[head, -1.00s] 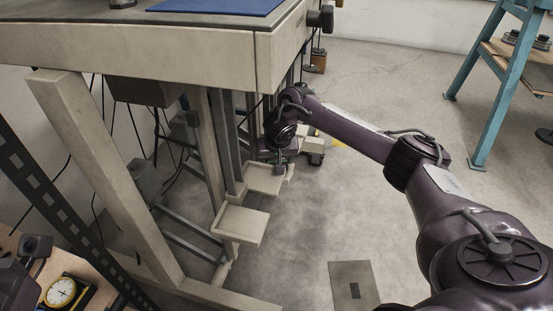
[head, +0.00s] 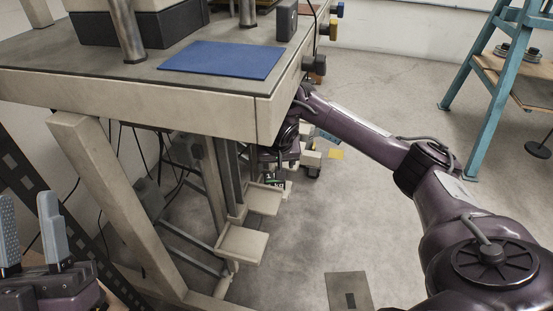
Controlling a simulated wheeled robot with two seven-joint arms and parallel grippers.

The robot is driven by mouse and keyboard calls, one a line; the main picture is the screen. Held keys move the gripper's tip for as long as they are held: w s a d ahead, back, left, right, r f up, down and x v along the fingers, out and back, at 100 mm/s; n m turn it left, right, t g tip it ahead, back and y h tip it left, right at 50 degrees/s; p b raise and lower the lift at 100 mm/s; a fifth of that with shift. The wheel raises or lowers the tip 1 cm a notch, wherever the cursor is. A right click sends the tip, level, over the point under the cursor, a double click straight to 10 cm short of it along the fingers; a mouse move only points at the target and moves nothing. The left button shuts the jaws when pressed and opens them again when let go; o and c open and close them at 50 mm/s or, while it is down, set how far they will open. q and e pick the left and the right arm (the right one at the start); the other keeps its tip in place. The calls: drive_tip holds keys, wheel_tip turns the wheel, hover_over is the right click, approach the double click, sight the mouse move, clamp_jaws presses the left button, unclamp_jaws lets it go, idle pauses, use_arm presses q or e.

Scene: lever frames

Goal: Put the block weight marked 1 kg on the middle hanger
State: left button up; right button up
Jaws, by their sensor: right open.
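Pale hanger platforms hang in a row under the bench: a near one (head: 243,244), a middle one (head: 263,200), and a farther one mostly hidden. A small dark green block with a white "1" (head: 273,182) shows at the back edge of the middle platform; whether it rests on that platform is unclear. My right gripper (head: 279,165) is open, just above the block, under the bench edge; its fingers are mostly hidden. My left gripper (head: 30,238) is at lower left, its two grey fingers apart and empty.
The bench (head: 130,97) overhangs the hangers, with a blue mat (head: 222,60) on top. A pale leg (head: 115,200) and a dark perforated post (head: 65,226) stand at left. A teal stand (head: 490,85) with weights is at right. A grey plate (head: 348,291) lies on open floor.

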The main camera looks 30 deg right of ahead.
use_arm(q)
drive_tip(key=shift+w+d+f+g+y, duration=0.25)
drive_tip(key=shift+w+f, duration=0.1)
drive_tip(key=shift+f, duration=0.2)
drive_tip(key=shift+w+d+f+g+y, duration=0.1)
drive_tip(key=shift+w+f+g+y, duration=0.2)
drive_tip(key=shift+f, duration=0.2)
use_arm(e)
drive_tip(key=shift+s+r, duration=0.1)
drive_tip(key=shift+r, duration=0.2)
drive_tip(key=shift+s, duration=0.1)
